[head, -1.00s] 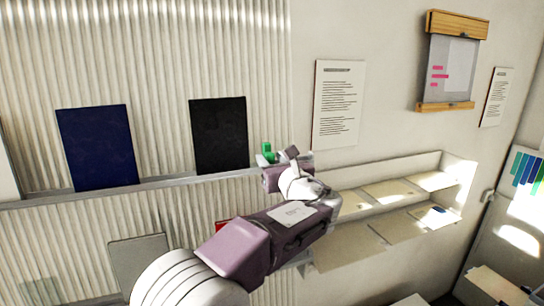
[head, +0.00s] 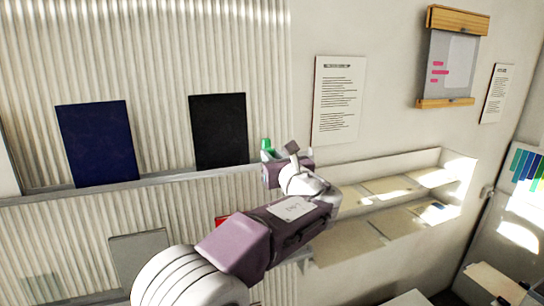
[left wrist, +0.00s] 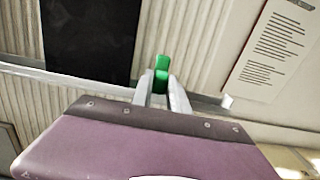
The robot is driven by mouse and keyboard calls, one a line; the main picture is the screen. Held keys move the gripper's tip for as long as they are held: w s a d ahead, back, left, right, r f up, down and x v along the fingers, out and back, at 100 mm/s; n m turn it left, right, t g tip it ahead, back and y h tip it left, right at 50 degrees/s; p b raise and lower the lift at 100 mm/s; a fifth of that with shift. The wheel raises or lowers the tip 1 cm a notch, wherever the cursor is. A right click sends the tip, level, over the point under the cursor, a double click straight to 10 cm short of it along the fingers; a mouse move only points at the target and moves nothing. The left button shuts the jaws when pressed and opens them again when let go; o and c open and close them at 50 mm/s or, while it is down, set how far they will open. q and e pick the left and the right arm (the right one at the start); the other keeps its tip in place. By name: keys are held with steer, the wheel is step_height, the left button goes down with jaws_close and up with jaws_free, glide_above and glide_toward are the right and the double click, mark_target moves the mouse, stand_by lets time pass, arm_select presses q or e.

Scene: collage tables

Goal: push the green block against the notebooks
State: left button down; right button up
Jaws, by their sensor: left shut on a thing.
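The green block (head: 267,144) is between the fingertips of my left gripper (head: 268,153), just right of the black notebook at shelf level. The left wrist view shows the block (left wrist: 162,66) upright, its lower part gripped by my left gripper (left wrist: 161,90). A gap shows between the block and the black notebook (head: 219,132). The black notebook (left wrist: 90,38) also shows at the left of the wrist view. The navy notebook (head: 97,145) leans further left on the same ledge. Whether the block touches the ledge is hard to tell. My right gripper is not in view.
The narrow ledge (head: 170,179) runs along the corrugated wall. A grey notebook (head: 139,256) stands on a lower level, and a red item (head: 221,221) is mostly behind my arm. A white shelf unit (head: 395,166) with papers is at right. A printed sheet (head: 339,100) hangs above it.

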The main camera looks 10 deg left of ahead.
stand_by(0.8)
arm_select(q)
steer(key=shift+s+a+b, duration=0.45)
steer(key=shift+a+b, duration=0.05)
steer(key=shift+a, duration=0.15)
steer(key=shift+s+a+b, duration=0.4)
steer(key=shift+a+b, duration=0.1)
steer(key=shift+a, duration=0.1)
steer(key=c, duration=1.3)
jaws_free()
steer(key=shift+s+a, duration=0.2)
